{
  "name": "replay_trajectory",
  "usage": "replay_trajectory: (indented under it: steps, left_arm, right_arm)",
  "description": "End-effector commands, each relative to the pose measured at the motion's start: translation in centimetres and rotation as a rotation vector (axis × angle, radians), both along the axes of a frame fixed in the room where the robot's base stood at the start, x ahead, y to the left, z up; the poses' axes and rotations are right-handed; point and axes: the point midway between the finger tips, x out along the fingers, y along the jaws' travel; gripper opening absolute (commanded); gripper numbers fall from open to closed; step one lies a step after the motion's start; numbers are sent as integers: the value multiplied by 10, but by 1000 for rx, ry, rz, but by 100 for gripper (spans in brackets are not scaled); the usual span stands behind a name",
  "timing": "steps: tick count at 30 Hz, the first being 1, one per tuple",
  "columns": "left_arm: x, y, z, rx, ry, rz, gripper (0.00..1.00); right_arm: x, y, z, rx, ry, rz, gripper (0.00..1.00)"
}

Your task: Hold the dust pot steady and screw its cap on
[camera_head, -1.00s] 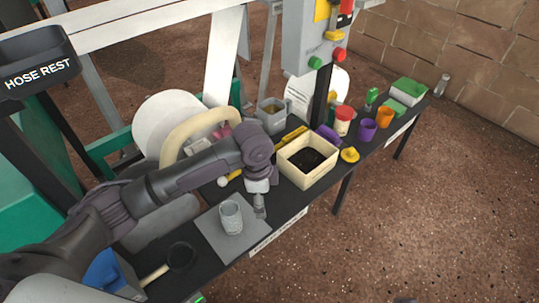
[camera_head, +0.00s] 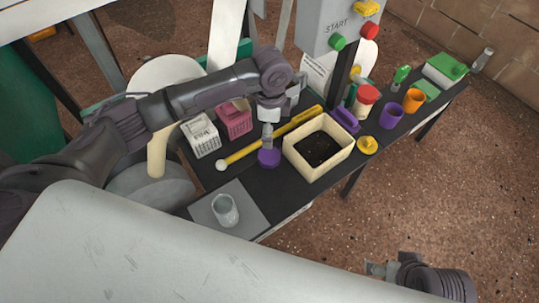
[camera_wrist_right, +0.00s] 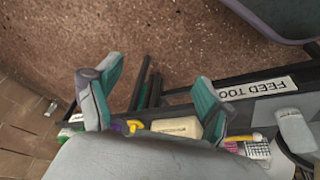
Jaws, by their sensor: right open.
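A grey, open-topped pot (camera_head: 225,211) stands upright on a grey mat (camera_head: 252,204) at the near left end of the black bench; I take it for the dust pot. A round purple piece, like a cap (camera_head: 268,158), is on the bench left of the cream box. My left gripper (camera_head: 267,136) points down right above it; whether the fingers grip it I cannot tell. A yellow cap-like piece (camera_head: 367,145) lies right of the box. My right gripper (camera_head: 372,268) is low at the right, away from the bench. In the right wrist view its fingers (camera_wrist_right: 155,102) are spread and empty.
The cream box (camera_head: 330,170) holds dark material. Pink (camera_head: 234,118) and white (camera_head: 201,137) baskets and a yellow rod (camera_head: 270,135) are close to my left gripper. A red-lidded jar (camera_head: 364,100), purple cup (camera_head: 391,116) and orange cup (camera_head: 413,99) stand farther right. Bare floor lies in front.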

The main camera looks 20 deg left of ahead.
Motion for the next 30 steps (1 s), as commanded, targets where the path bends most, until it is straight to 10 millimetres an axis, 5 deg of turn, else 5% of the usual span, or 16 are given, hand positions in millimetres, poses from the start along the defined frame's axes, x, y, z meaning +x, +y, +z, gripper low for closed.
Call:
replay_trajectory:
  steps: [3, 12, 30]
  left_arm:
    - [-1, 0, -28, 1, 2, 0, 84]
    - [0, 0, -68, -1, 0, -1, 84]
    - [0, 0, -79, 0, 0, -1, 84]
  right_arm:
    - [3, 1, -10, 3, -14, 1, 81]
    - [62, 19, 7, 64, -309, 25, 81]
    - [80, 25, 17, 85, -412, 33, 81]
